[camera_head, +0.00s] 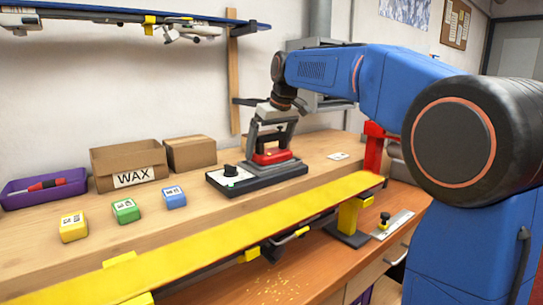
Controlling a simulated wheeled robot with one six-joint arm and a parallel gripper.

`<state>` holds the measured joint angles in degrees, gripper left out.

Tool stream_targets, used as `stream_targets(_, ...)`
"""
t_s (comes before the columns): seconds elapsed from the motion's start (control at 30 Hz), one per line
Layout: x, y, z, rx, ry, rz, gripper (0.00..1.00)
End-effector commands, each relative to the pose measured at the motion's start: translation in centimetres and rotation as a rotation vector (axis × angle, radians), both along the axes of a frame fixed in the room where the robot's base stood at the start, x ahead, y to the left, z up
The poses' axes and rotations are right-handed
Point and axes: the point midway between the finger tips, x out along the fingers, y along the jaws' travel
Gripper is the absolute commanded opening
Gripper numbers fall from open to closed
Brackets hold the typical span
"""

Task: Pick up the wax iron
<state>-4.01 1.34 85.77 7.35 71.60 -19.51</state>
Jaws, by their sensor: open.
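The wax iron (271,157) looks like a red body on a grey metal plate. It sits on a dark base with a black knob at its left end, on the wooden bench. My gripper (271,146) points down over the iron. Its two fingers are apart, one towards each side of the red part. The jaws are open, and I cannot tell whether either finger touches the iron. The fingers and gripper body partly hide the top of the iron.
A cardboard box marked WAX (130,166), a smaller box (191,154) and a purple tray (72,190) stand to the left. Yellow (73,227), green (126,211) and blue (174,197) blocks lie before them. A long yellow ski-like board (240,227) runs along the front.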

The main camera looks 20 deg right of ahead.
Motion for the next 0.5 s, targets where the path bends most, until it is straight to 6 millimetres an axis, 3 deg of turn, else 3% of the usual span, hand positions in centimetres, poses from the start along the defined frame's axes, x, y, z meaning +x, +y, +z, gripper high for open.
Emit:
stream_targets(0.1,-0.01,-0.02,0.05,0.000,0.000,0.000,0.98)
stream_targets(0.3,-0.02,-0.02,0.06,0.000,0.000,0.000,0.50)
stream_targets(0.5,-0.03,-0.02,0.19,0.000,-0.002,0.000,0.49)
